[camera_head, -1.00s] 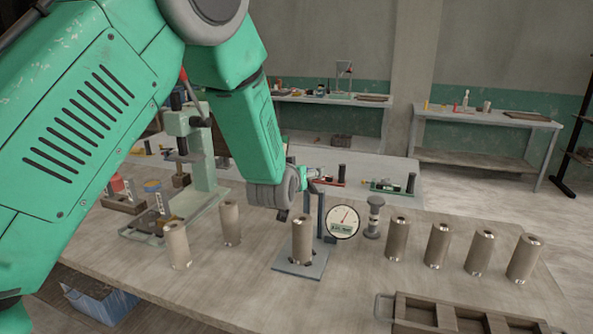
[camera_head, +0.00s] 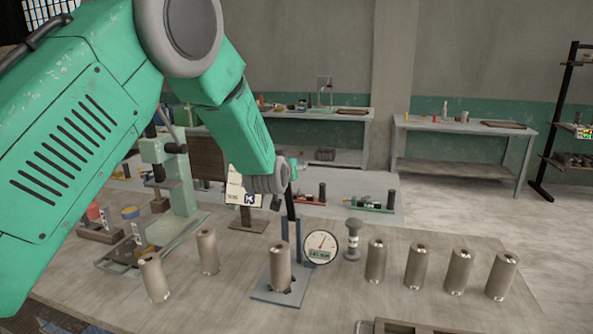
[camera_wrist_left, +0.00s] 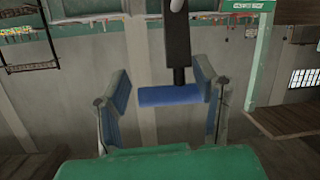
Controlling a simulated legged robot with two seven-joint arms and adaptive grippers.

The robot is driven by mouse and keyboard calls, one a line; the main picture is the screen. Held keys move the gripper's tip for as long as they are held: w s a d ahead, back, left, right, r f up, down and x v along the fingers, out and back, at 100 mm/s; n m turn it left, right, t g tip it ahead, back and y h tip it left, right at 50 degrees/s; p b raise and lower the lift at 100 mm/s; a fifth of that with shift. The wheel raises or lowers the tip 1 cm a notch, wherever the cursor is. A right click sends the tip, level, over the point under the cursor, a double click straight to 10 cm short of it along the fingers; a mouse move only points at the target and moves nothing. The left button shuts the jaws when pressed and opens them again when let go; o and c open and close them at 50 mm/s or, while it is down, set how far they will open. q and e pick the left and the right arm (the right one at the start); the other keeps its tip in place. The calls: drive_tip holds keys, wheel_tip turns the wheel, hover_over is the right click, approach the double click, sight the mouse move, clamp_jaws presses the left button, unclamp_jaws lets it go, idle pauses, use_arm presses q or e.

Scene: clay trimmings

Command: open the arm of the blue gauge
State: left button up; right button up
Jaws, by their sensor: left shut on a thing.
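The blue gauge stands on the bench with a blue-grey base plate (camera_head: 262,295), dark blue posts (camera_head: 298,240) and a round white dial (camera_head: 320,247). A metal cylinder (camera_head: 280,268) stands upright on its plate. The gauge's black arm (camera_head: 290,207) points steeply up from the posts. My left gripper (camera_head: 289,176) is at the arm's upper end. In the left wrist view, a blue bar (camera_wrist_left: 168,96) on the black arm (camera_wrist_left: 178,48) lies between my left gripper's fingers (camera_wrist_left: 162,92). The fingers' contact is small and partly hidden in the head view. My right gripper is out of view.
Several metal cylinders (camera_head: 417,266) stand to the right and two (camera_head: 208,252) to the left. A grey spool-shaped part (camera_head: 352,240) is beside the dial. A green press (camera_head: 180,190) and a sign (camera_head: 243,190) stand behind. A tray (camera_head: 400,327) is at the front edge.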

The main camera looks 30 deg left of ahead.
use_arm(q)
drive_tip(key=shift+s+a+r, duration=0.1)
drive_tip(key=shift+a+r, duration=0.15)
drive_tip(key=shift+a, duration=0.5)
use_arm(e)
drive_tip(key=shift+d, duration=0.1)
use_arm(q)
drive_tip(key=o, duration=1.9)
drive_tip(key=shift+a, duration=0.15)
drive_tip(key=shift+c, duration=0.2)
drive_tip(key=o, duration=0.4)
drive_tip(key=shift+s+a+f, duration=0.1)
drive_tip(key=shift+s+a, duration=0.05)
drive_tip(key=shift+a, duration=0.15)
drive_tip(key=shift+s+a+f, duration=0.1)
drive_tip(key=shift+s+a, duration=0.05)
drive_tip(key=shift+a, duration=0.3)
drive_tip(key=shift+d, duration=0.2)
drive_tip(key=v, duration=1.1)
drive_tip(key=shift+s+d, duration=0.2)
drive_tip(key=shift+s, duration=0.1)
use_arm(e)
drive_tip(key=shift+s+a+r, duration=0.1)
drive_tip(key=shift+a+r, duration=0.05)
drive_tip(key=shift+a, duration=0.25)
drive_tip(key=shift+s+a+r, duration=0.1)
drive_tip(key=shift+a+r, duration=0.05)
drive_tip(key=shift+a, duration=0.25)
